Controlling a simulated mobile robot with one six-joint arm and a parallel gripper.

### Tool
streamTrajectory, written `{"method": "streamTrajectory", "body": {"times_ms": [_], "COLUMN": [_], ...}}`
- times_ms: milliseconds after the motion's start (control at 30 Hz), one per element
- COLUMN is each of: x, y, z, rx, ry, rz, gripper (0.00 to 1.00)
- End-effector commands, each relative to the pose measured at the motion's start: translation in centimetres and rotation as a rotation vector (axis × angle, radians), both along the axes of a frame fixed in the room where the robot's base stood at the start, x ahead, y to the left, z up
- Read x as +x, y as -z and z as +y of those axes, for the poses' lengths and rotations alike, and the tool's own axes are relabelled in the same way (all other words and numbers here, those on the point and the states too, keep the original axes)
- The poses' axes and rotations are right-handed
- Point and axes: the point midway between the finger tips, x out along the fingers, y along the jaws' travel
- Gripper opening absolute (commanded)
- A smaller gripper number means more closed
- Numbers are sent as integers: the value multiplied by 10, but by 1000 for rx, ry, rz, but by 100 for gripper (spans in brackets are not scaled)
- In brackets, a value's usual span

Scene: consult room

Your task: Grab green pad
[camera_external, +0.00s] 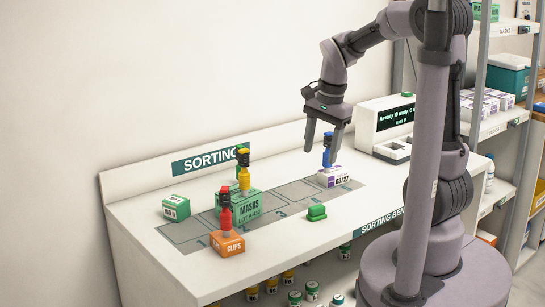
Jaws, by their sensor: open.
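A small green pad (317,212) lies on the white bench, in front of the marked grey strip and clear of the boxes. My gripper (322,150) hangs above the bench, fingers pointing down and apart, with nothing visibly held. It is above and behind the pad in the picture. A small blue-topped item (327,157) on the white box (334,176) shows close to the right fingertip; I cannot tell whether they touch.
On the bench stand a green MASKS box (238,211), an orange CLIPS box (227,243) with a red bottle (225,206), a yellow bottle (244,178) and a small green box (176,207). A display machine (385,125) stands at the back right. The bench's front right is bare.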

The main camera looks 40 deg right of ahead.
Motion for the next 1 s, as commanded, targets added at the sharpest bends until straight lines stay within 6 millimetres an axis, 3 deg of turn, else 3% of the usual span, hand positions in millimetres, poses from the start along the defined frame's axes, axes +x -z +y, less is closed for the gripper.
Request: {"method": "streamTrajectory", "body": {"times_ms": [33,200,600,867,1000], "x": [18,48,49,48,45], "y": [-9,17,130,157,187], "z": [-9,-28,-29,-30,-31], "rx": [2,-10,-12,-12,-13], "ry": [110,374,400,400,399], "rz": [57,156,164,163,164], "gripper": [56,56,56,56,56]}}
